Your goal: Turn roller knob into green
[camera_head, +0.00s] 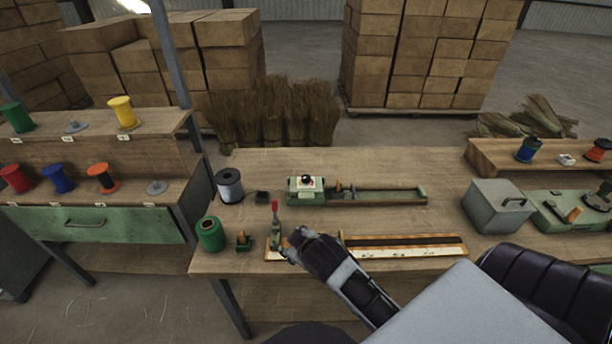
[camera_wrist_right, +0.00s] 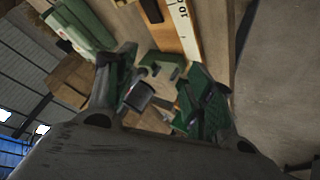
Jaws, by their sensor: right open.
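My left gripper is not in view.
A long slotted board (camera_head: 410,250) lies right of my gripper. A grey metal box (camera_head: 495,207) stands at the right. The left shelf (camera_head: 100,155) holds coloured spools.

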